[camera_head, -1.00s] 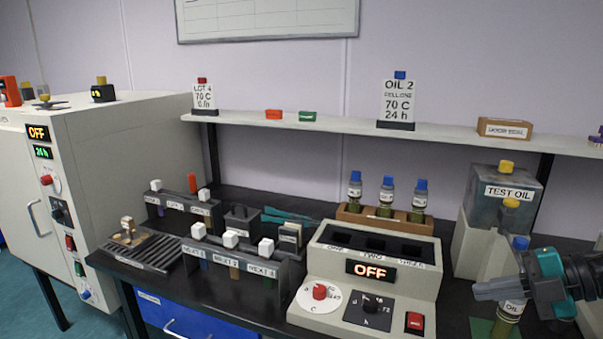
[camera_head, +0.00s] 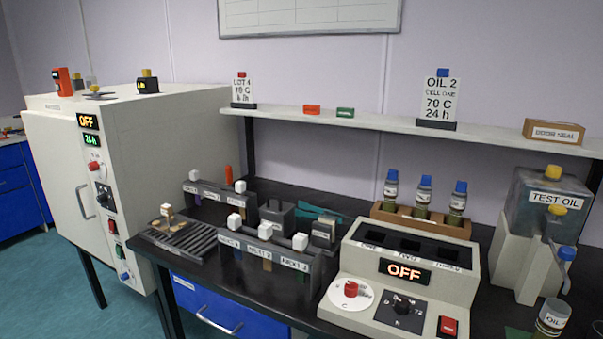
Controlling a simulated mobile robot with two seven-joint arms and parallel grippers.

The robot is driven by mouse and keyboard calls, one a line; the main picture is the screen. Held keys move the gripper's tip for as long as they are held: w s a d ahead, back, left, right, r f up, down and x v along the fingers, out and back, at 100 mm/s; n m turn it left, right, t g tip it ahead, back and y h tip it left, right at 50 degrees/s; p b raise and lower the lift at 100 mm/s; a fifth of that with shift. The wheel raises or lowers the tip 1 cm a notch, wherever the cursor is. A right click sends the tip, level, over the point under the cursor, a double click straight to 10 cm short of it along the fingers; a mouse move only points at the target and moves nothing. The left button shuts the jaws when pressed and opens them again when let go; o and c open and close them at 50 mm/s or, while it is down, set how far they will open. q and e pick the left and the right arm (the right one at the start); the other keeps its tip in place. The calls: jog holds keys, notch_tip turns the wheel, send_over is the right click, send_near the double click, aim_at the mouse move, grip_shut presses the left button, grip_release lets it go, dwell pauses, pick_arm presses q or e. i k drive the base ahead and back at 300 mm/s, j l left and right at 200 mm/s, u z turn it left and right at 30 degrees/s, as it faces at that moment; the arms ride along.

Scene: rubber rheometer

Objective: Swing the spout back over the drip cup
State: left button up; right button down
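The TEST OIL tank (camera_head: 546,196) stands on a pale stand at the right, with a yellow knob on its front. A thin grey spout with a blue end piece (camera_head: 567,253) hangs at its front right. A glass jar labelled OIL (camera_head: 551,317) stands below and slightly left of the spout, its top apparently uncapped. I cannot pick out a drip cup. A small grey piece, apparently the fingertip of my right gripper (camera_head: 598,327), shows at the lower right edge, apart from the spout; the rest is out of frame. My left gripper is not in view.
A heating block (camera_head: 405,272) reading OFF stands left of the tank. A rack of blue-capped bottles (camera_head: 424,222) sits behind it. A green mat (camera_head: 517,333) lies at the bottom edge by the jar. The shelf (camera_head: 400,122) runs above.

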aim_at(564, 254)
jog(key=z, duration=1.05)
